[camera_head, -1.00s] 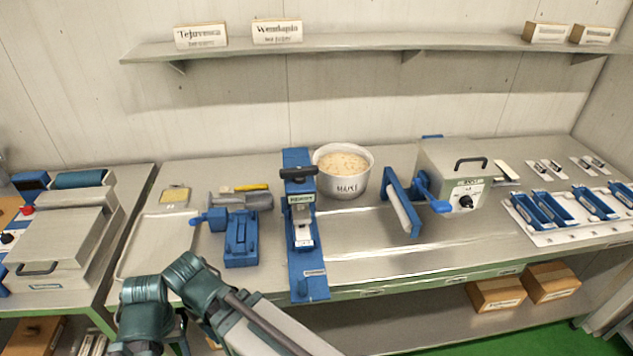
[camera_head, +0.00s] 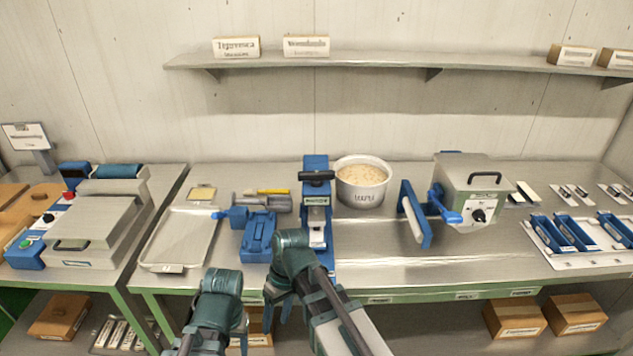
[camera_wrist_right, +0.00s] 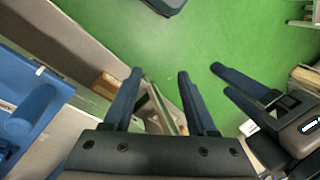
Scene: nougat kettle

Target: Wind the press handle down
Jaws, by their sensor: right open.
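A narrow blue press (camera_head: 315,163) stands upright on the middle bench. Its black handle (camera_head: 317,177) crosses the top front of the column, with a pale labelled block below. My right gripper (camera_head: 284,308) is low in front of the bench edge, below and apart from the press handle. Its two blue fingers stand apart with nothing between them in the right wrist view (camera_wrist_right: 160,78). My left gripper (camera_wrist_right: 222,78) shows at the right of that view, fingers slightly apart and empty.
A pot of pale mix (camera_head: 362,182) stands right of the press. Beyond it are a blue-framed roller (camera_head: 415,213) and a grey machine (camera_head: 474,186) with a blue crank. A blue fixture (camera_head: 258,236) and a metal tray (camera_head: 180,238) lie left. The bench front edge is close to my arms.

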